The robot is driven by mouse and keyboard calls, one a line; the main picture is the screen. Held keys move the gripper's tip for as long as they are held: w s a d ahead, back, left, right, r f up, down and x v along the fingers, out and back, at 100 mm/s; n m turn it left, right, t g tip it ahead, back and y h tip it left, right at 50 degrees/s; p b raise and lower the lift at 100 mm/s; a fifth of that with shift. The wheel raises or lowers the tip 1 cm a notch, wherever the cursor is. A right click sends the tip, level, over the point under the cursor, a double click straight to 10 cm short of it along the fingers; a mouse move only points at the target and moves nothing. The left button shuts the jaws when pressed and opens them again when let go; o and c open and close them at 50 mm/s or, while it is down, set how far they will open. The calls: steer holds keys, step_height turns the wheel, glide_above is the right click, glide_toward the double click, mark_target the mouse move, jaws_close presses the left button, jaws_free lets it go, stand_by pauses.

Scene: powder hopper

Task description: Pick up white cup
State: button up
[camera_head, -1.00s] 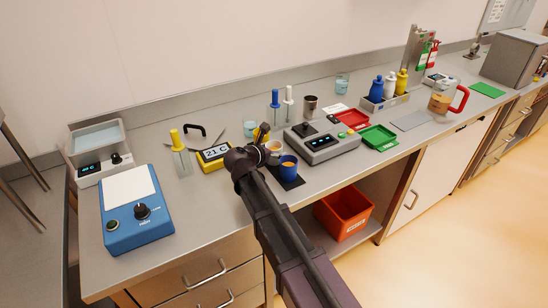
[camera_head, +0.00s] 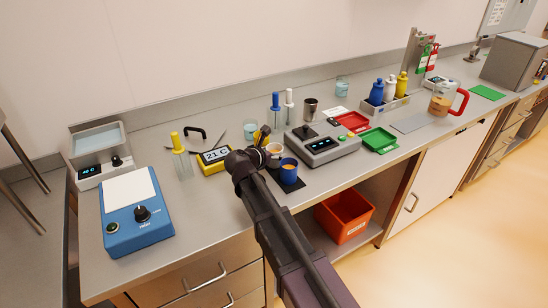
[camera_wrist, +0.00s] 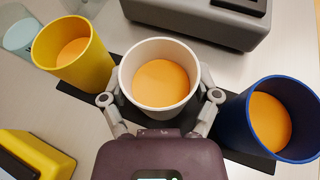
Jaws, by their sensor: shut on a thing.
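The white cup (camera_wrist: 126,80) holds orange powder and is upright between my gripper's fingers in the wrist view. My gripper (camera_wrist: 160,97) is shut on it, one finger at each side. In the head view the cup (camera_head: 274,148) shows just beyond my gripper (camera_head: 268,150), partly hidden by my wrist. A yellow cup (camera_wrist: 62,60) stands to its left and a blue cup (camera_wrist: 237,125) to its right, both with orange powder. I cannot tell whether the white cup touches the dark mat (camera_wrist: 87,98).
A grey balance (camera_head: 322,145) stands right of the cups. A yellow timer (camera_head: 214,157) is at the left, with a clear beaker (camera_head: 250,130) behind. A blue hotplate (camera_head: 136,212) sits at the far left. The bench front between hotplate and arm is clear.

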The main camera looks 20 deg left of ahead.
steer(key=shift+r+p, duration=0.3)
stand_by(0.4)
step_height(320, 180, up, 9)
steer(key=p, duration=0.9)
stand_by(0.5)
steer(key=shift+r, duration=0.15)
stand_by(0.8)
steer(key=shift+a, duration=0.15)
stand_by(0.6)
